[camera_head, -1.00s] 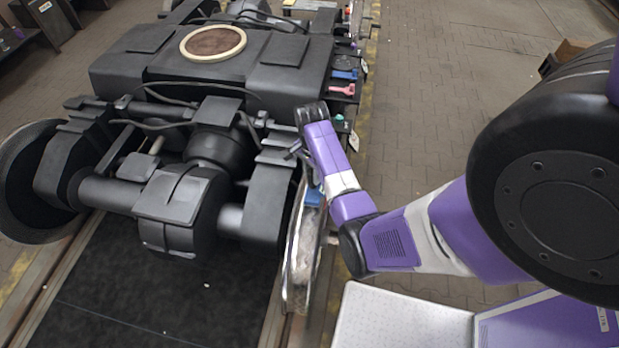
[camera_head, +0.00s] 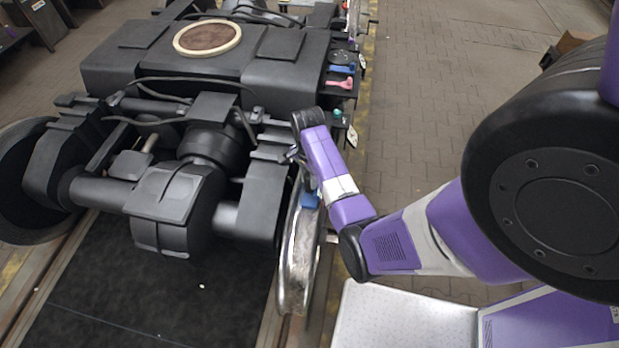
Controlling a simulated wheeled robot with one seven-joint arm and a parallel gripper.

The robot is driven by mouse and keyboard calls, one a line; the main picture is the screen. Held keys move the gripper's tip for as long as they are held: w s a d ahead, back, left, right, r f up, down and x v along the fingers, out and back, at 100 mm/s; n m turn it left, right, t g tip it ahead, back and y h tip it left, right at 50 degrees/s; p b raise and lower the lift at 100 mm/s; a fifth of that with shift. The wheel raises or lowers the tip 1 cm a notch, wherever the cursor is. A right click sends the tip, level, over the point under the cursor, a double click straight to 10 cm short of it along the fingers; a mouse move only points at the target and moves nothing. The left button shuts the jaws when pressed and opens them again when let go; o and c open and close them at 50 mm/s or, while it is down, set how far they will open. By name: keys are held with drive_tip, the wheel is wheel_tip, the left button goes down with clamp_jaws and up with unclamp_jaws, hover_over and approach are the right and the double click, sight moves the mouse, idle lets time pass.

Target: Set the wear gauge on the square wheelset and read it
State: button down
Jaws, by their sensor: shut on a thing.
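The near wheelset's right wheel (camera_head: 299,255) stands upright on the rail, with a worn, bright rim. A blue piece (camera_head: 309,201), which looks like the wear gauge, is at the upper part of this wheel, just below and partly behind my arm. My gripper (camera_head: 294,156) is over the wheel's top beside the bogie frame. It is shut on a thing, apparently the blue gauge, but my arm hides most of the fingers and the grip. I cannot tell whether the gauge touches the rim. No reading or square mark is legible.
The dark bogie frame (camera_head: 262,200) is close left of my gripper. Along its right side lie a blue tool (camera_head: 342,69), a pink tool (camera_head: 341,83) and a teal-topped item (camera_head: 338,113), with white tags. The paved floor (camera_head: 425,120) at right is mostly clear.

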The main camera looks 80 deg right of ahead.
drive_tip(key=c, duration=1.1)
unclamp_jaws()
wheel_tip(320, 180, up, 12)
drive_tip(key=a+f+n+t+h, duration=0.2)
drive_tip(key=a+f+n+h, duration=0.1)
drive_tip(key=a+f+n, duration=0.35)
drive_tip(key=s+a+n+t+h, duration=0.15)
drive_tip(key=a+n+t, duration=0.25)
drive_tip(key=a+n, duration=0.5)
drive_tip(key=s+a+r+n+t+y, duration=0.1)
drive_tip(key=s+a+r+n+t, duration=0.1)
drive_tip(key=a+r, duration=0.4)
drive_tip(key=s+a+r+n+t+y, duration=0.2)
drive_tip(key=s+a+r+n+t, duration=0.1)
drive_tip(key=a+r, duration=0.4)
drive_tip(key=s+a+r+n+t+y, duration=0.1)
drive_tip(key=s+a+r+n+t, duration=0.2)
drive_tip(key=a+r, duration=0.4)
drive_tip(key=shift+s+r+t+y+b, duration=0.15)
drive_tip(key=shift+s+r+t+y, duration=0.1)
drive_tip(key=shift+s+r, duration=0.25)
drive_tip(key=shift+s+r+t+y+b, duration=0.15)
drive_tip(key=shift+s+r+t, duration=0.15)
drive_tip(key=shift+r, duration=0.3)
